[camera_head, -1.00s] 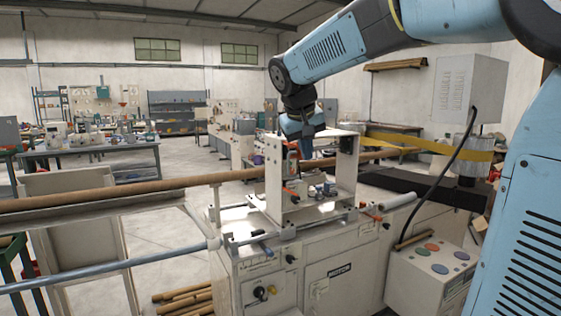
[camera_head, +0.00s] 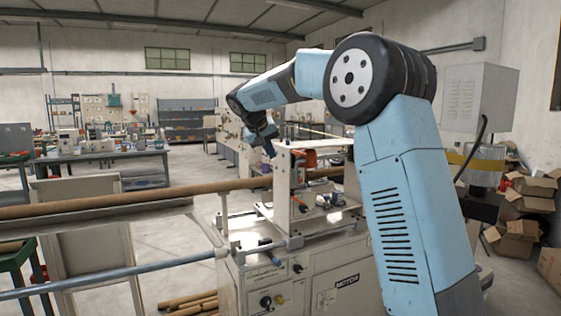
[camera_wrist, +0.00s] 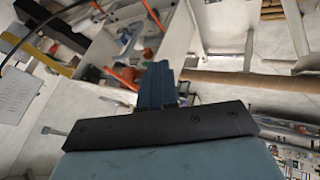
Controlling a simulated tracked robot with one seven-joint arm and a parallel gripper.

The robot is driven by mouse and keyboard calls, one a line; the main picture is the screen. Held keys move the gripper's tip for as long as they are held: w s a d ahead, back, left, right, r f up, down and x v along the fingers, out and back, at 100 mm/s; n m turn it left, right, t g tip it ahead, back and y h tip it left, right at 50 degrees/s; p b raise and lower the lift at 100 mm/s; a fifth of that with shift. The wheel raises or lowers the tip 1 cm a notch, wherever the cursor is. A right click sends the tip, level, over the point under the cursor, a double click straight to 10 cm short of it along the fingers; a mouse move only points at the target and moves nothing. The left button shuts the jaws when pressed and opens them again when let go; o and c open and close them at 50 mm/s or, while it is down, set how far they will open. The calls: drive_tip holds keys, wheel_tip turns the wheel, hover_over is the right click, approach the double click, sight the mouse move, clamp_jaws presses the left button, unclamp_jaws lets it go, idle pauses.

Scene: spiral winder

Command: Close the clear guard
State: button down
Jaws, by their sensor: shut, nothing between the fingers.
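The spiral winder (camera_head: 320,262) stands at the centre of the head view, with upright white plates (camera_head: 283,190) on its top. Orange handles or levers (camera_head: 303,158) show between the plates, and orange parts also show in the wrist view (camera_wrist: 121,76). I cannot clearly make out the clear guard in either view, so I cannot tell how far open it is. My gripper (camera_head: 269,148) is shut and empty, above and just left of the plates in the head view. In the wrist view its blue fingers (camera_wrist: 157,72) point toward the winder's top.
A long brown tube (camera_head: 130,196) runs across the left into the winder. A blue-grey bar (camera_head: 110,272) lies lower, at the front left. Cardboard boxes (camera_head: 530,200) stand at the far right. My own arm hides the winder's right side. Bare floor shows at the left.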

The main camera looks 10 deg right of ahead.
drive_tip(key=w+d+f, duration=0.5)
drive_tip(key=d+f, duration=0.2)
drive_tip(key=shift+d+f, duration=0.25)
drive_tip(key=shift+a, duration=0.15)
idle(0.4)
